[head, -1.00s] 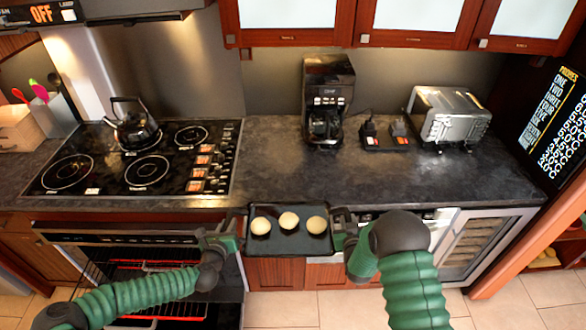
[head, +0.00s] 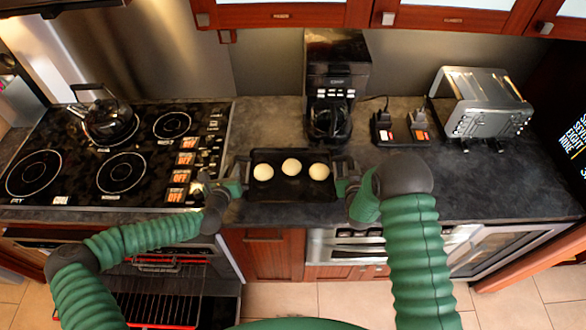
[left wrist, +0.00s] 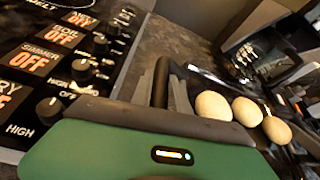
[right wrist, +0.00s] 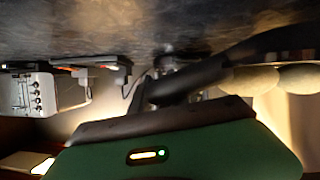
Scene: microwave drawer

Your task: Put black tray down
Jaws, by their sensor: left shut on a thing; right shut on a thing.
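The black tray (head: 290,188) carries three pale round buns (head: 291,167) in a row. My left gripper (head: 240,176) is shut on the tray's left end. My right gripper (head: 343,177) is shut on its right end. The left wrist view shows the buns (left wrist: 228,107) beyond the dark handle. The right wrist view shows the buns (right wrist: 249,80) at the right, with the tray mostly hidden.
The cooktop (head: 120,172) with a kettle (head: 105,122) is to the left. A coffee maker (head: 331,95) stands behind the tray, and a toaster (head: 482,105) is at the right. The counter (head: 480,180) right of the tray is clear. The oven below stands open with a rack (head: 165,300).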

